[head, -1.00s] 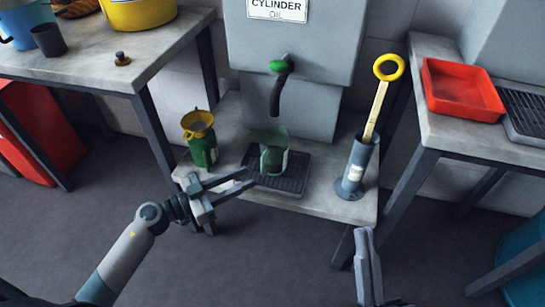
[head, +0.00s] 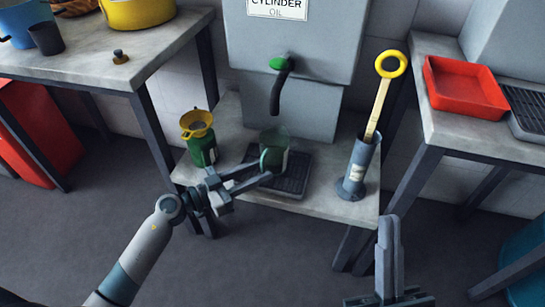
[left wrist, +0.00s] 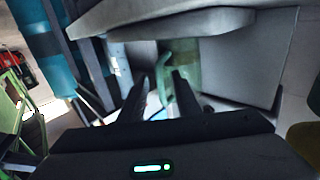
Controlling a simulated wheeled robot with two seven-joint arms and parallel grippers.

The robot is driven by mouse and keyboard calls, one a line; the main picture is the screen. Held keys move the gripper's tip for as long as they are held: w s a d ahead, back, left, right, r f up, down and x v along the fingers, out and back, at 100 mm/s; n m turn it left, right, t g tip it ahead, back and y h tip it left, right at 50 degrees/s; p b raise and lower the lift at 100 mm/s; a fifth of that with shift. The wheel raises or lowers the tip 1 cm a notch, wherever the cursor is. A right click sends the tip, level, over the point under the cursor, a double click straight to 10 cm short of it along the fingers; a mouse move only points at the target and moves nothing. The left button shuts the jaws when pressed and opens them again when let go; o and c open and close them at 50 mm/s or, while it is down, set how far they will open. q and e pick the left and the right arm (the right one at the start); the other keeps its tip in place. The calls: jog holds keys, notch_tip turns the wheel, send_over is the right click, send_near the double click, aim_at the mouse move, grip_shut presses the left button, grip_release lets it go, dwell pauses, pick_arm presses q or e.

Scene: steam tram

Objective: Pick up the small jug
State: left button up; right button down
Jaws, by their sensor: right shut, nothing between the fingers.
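The small jug (head: 274,148), clear green with a handle on its near side, stands upright on the drip tray (head: 290,184) under the oil spout. My left gripper (head: 266,172) is open, its fingertips right at the near side of the jug. In the left wrist view the jug (left wrist: 182,62) shows just beyond the fingertips, in line with the gap between them; I cannot tell whether they touch it. My right gripper (head: 389,222) is shut and empty at the lower right, well away from the jug.
The oil tank's black spout (head: 279,92) hangs just above the jug. A green can with a yellow funnel (head: 202,148) stands to the left. A grey cylinder with a yellow-handled dipstick (head: 359,168) stands to the right. Side tables flank the low bench, one bearing a red tray (head: 464,90).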

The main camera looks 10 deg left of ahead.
pick_arm(q)
grip_shut()
jog(key=shift+r, duration=0.15)
